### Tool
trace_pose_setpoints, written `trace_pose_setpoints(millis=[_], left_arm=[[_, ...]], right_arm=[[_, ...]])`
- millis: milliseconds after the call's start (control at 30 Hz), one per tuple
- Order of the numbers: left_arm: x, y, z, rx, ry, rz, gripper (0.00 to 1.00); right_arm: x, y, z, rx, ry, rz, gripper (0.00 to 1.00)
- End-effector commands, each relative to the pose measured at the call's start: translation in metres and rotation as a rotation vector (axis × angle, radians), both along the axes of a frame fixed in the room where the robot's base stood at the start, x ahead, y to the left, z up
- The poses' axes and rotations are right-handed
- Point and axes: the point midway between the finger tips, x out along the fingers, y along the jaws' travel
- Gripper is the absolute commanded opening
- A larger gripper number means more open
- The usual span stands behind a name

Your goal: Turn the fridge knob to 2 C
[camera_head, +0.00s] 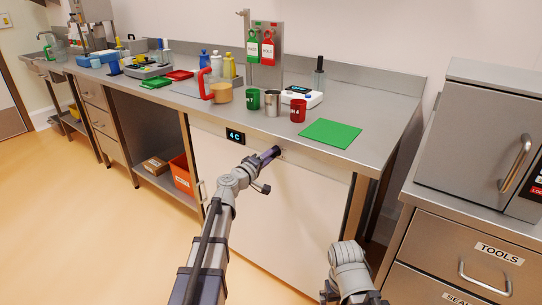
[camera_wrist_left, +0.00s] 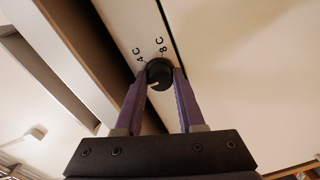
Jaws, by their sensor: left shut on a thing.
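The fridge (camera_head: 262,215) is a white-fronted unit under the steel bench. Its small dark display (camera_head: 235,136) reads 4 C. My left gripper (camera_head: 275,151) reaches the strip right of the display and hides the knob there. In the left wrist view the round black knob (camera_wrist_left: 160,73) sits between the purple fingers of my left gripper (camera_wrist_left: 161,80), which is shut on it. The knob has a light pointer mark, and the labels 4 C (camera_wrist_left: 139,55) and 8 C (camera_wrist_left: 161,45) show beside it. My right arm enters at the bottom right, its fingers out of view.
On the bench above stand a green cup (camera_head: 253,99), a metal cup (camera_head: 272,103), a red cup (camera_head: 298,110) and a green mat (camera_head: 330,133). A steel drawer cabinet (camera_head: 470,235) stands at the right. The floor in front is clear.

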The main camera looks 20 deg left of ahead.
Motion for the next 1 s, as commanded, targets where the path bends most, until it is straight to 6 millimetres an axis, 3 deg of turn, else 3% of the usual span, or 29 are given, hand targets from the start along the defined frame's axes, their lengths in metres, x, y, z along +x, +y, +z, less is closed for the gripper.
trace_pose_setpoints(millis=[700, 733, 1000], left_arm=[[-0.0004, 0.0004, -0.0002, -0.06, 0.022, 0.0, 0.0], [-0.0004, 0.0004, -0.0002, -0.06, 0.022, 0.0, 0.41], [-0.0002, 0.0003, -0.0001, -0.059, 0.022, 0.0, 0.68]], right_arm=[[0.0, 0.0, 0.0001, 0.0, 0.0, 0.0, 0.99], [0.0, 0.0, 0.0001, 0.0, 0.0, 0.0, 0.99], [0.0, 0.0, 0.0002, 0.0, 0.0, 0.0, 0.99]])
